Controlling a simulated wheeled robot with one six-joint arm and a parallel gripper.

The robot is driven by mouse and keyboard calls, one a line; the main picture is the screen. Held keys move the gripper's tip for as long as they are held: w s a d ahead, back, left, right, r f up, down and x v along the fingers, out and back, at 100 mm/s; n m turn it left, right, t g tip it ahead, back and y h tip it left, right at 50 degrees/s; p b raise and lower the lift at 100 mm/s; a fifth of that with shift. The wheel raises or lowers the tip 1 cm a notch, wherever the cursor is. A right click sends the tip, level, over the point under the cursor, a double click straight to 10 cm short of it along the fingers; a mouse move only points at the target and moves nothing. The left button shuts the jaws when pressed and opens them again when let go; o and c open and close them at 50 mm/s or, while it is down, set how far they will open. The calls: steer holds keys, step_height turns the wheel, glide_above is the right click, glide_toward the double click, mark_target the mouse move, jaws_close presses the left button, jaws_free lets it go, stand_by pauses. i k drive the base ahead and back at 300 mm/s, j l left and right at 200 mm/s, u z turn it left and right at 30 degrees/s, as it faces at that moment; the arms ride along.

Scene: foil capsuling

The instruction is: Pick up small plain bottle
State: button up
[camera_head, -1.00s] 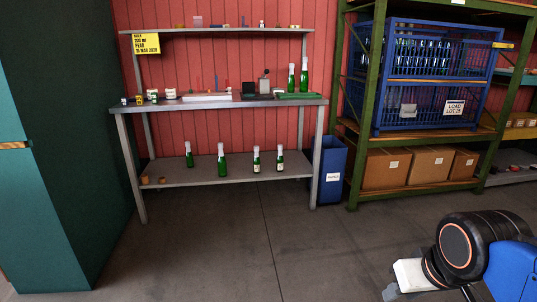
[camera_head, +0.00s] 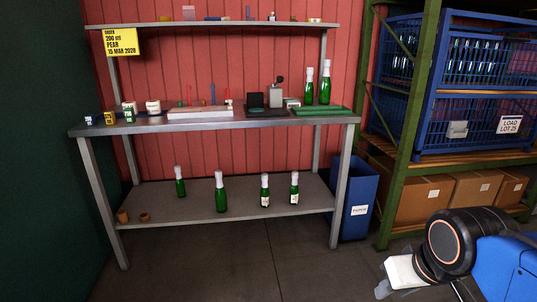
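On the lower shelf of the bench, two green bottles with pale tops show no label: a smaller-looking one (camera_head: 180,182) at the left and further back, and a larger-looking one (camera_head: 221,194) to its right, nearer the front. Two labelled green bottles, one (camera_head: 265,190) and another (camera_head: 294,188), stand further right. Two more green bottles, one (camera_head: 309,88) and another (camera_head: 325,84), stand upright at the green tray (camera_head: 320,110) on the bench top. My gripper (camera_head: 420,291) is at the bottom right, partly cut off, far from every bottle; its fingers are unclear.
The metal bench (camera_head: 350,119) holds a white tray (camera_head: 200,113), small tins and tools. Brown pots (camera_head: 123,216) sit on its lower shelf. A blue bin (camera_head: 355,205) and a green rack (camera_head: 402,150) with boxes stand right. Floor before the bench is clear.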

mark_target(309, 91)
steer(key=i+z, duration=0.7)
steer(key=i+j+z, duration=0.3)
steer(key=i+l+z, duration=0.15)
steer(key=i, duration=0.25)
steer(key=i+z, duration=0.2)
steer(key=i, duration=0.25)
steer(key=i+l+u, duration=0.15)
steer(key=u, duration=0.3)
steer(key=i+l+u, duration=0.25)
steer(key=u, duration=0.25)
